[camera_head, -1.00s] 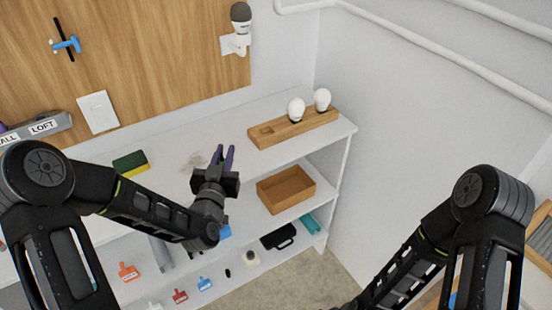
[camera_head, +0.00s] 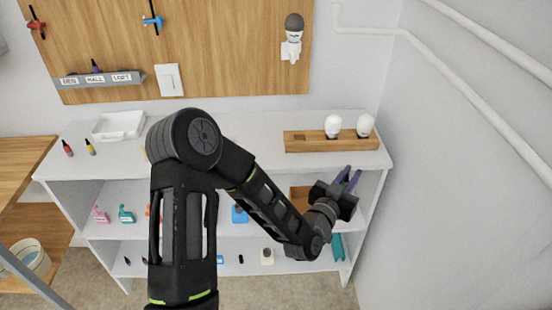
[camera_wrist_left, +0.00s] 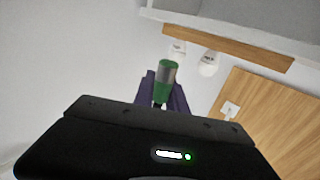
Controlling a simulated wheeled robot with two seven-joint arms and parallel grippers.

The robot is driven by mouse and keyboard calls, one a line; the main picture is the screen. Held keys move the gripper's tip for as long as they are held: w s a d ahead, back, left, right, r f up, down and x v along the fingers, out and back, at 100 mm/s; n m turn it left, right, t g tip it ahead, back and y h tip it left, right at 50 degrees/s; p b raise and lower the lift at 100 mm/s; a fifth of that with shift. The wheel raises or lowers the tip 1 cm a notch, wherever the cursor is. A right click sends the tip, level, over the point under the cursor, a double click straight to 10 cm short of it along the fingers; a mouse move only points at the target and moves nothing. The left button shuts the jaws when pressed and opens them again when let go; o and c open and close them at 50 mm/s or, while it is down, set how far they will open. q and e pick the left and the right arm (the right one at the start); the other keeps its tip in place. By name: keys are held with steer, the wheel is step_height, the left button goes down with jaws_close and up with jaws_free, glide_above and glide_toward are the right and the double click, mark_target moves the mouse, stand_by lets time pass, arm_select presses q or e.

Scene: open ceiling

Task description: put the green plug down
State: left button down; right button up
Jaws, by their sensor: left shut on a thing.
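My left gripper (camera_head: 347,180) reaches across from the left, in front of the right part of the white shelf unit (camera_head: 245,113). Its purple fingers are shut on the green plug (camera_wrist_left: 160,94), which shows between them in the left wrist view, with a grey band near its end. The plug is held in the air and cannot be made out in the head view. A grey rail (camera_head: 138,77) labelled DEN, HALL and LOFT is on the wooden board, with a dark purple plug (camera_head: 96,66) at it. My right gripper is not in view.
A wooden block (camera_head: 302,142) with two white bulbs stands on the shelf top at the right. A white tray (camera_head: 120,126), a red plug (camera_head: 68,148) and a yellow plug (camera_head: 90,148) are at the left. My arm hides part of the shelf top. A wall bounds the right.

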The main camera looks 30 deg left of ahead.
arm_select(q)
steer(key=w+a+f+y+b, duration=0.1)
steer(key=w+a+b, duration=0.1)
steer(key=a+b, duration=0.1)
steer(key=w+a+n+y+b, duration=0.1)
steer(key=w+a+b, duration=0.1)
steer(key=a+b, duration=0.2)
steer(key=w+a+f+n+y+b, duration=0.1)
steer(key=w+a+b, duration=0.1)
steer(key=a, duration=0.3)
steer(key=shift+w+a+f+y+b, duration=0.1)
steer(key=shift+a+f+y+b, duration=0.3)
steer(key=shift+b, duration=0.4)
steer(key=a+r+b, duration=0.1)
steer(key=a+b, duration=0.1)
steer(key=a+r+n+y+b, duration=0.1)
steer(key=a, duration=0.2)
steer(key=a+r+n+y+b, duration=0.1)
steer(key=a+b, duration=0.1)
steer(key=a, duration=0.1)
steer(key=shift+w+r+g+b, duration=0.1)
steer(key=shift+w+g+b, duration=0.2)
steer(key=shift+w+g, duration=0.1)
steer(key=s+a+r+n+g+y+b, duration=0.1)
steer(key=s+a+r+y+b, duration=0.1)
steer(key=a+r+b, duration=0.2)
steer(key=a+r, duration=0.1)
steer(key=a, duration=0.2)
steer(key=shift+s+a+r, duration=0.15)
steer(key=shift+a+r, duration=0.2)
